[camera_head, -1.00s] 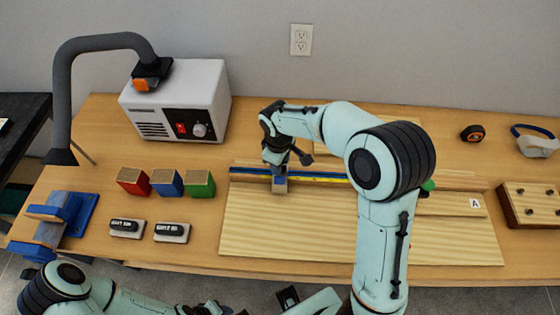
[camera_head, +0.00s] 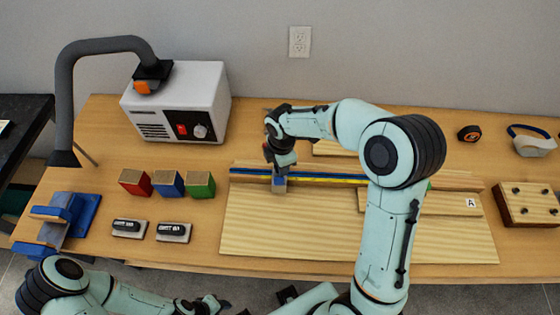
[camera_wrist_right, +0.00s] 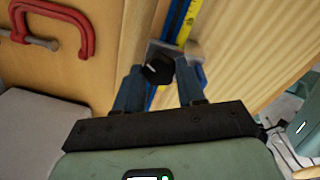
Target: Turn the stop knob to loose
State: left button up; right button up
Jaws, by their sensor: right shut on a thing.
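The black stop knob (camera_wrist_right: 158,68) shows in the right wrist view, on a stop block (camera_wrist_right: 194,50) sitting across the blue-and-yellow measuring rail (camera_wrist_right: 184,22). My right gripper (camera_wrist_right: 162,74) has its two fingers around the knob, one on each side, shut on it. In the head view my right gripper (camera_head: 279,172) points down at the stop block (camera_head: 279,187), near the left end of the rail; the knob is hidden there. My left gripper (camera_head: 215,304) is at the bottom edge, below the table front; its jaw opening is not clear.
A pale wooden board (camera_head: 330,233) lies in front of the rail. Red, blue and green blocks (camera_head: 168,184) and two labelled pieces (camera_head: 173,231) lie to the left. A white machine (camera_head: 190,100) stands behind. A red clamp (camera_wrist_right: 85,25) shows in the right wrist view.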

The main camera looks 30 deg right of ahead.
pick_arm(q)
jog(key=shift+w+r+p, duration=0.35)
jog(key=shift+w+r, duration=0.05)
jog(key=shift+r, duration=0.1)
pick_arm(e)
jog(key=shift+d+n, duration=0.1)
jog(key=shift+n, duration=1.4)
jog(key=o, duration=0.8)
pick_arm(q)
jog(key=shift+w+r+p, duration=0.6)
jog(key=shift+w+r, duration=0.05)
jog(key=shift+r, duration=0.15)
pick_arm(e)
jog(key=r, duration=0.9)
jog(key=s+r, duration=0.1)
jog(key=r, duration=0.3)
jog(key=shift+d+r, duration=0.1)
jog(key=shift+r, duration=0.1)
